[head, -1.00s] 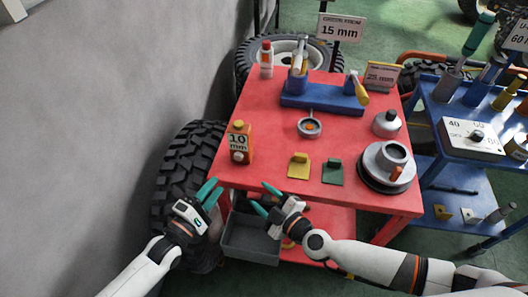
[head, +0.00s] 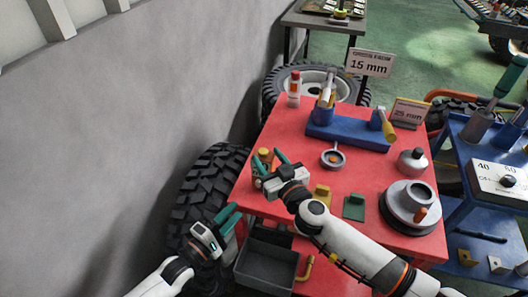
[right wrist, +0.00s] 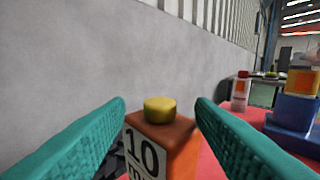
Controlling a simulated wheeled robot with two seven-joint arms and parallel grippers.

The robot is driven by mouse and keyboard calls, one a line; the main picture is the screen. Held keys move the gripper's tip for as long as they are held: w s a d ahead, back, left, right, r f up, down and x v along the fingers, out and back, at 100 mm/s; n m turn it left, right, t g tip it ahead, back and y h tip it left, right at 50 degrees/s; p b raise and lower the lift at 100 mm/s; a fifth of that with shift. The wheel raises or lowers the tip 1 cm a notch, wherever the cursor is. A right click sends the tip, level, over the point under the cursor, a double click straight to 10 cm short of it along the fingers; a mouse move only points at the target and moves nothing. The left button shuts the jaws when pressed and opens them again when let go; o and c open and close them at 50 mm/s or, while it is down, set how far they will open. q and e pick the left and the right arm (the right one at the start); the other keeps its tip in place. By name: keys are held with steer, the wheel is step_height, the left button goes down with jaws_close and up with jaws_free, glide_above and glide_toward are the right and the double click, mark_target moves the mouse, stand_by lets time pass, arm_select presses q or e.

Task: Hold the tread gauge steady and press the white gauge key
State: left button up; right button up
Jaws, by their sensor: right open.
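The tread gauge, an orange block with a yellow top and a black-on-white "10 mm" label, stands upright at the table's left edge in the head view (head: 264,158). My right gripper (head: 270,164) is open, with its teal fingers on either side of the gauge. In the right wrist view the gauge (right wrist: 178,142) is between and beyond the open fingers, with no clear contact. The white key is hidden now. My left gripper (head: 229,218) is open and empty, low beside the table's left front corner.
The red table (head: 300,172) carries a yellow bracket (head: 321,196), a green bracket (head: 354,207), a round dial (head: 333,157) and a stacked grey disc (head: 405,213). A tyre (head: 210,185) stands left of the table. A grey bin (head: 266,266) is below its front edge.

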mark_target(266, 155)
steer(key=shift+x, duration=1.8)
jaws_close()
arm_select(q)
jaws_close()
stand_by(1.2)
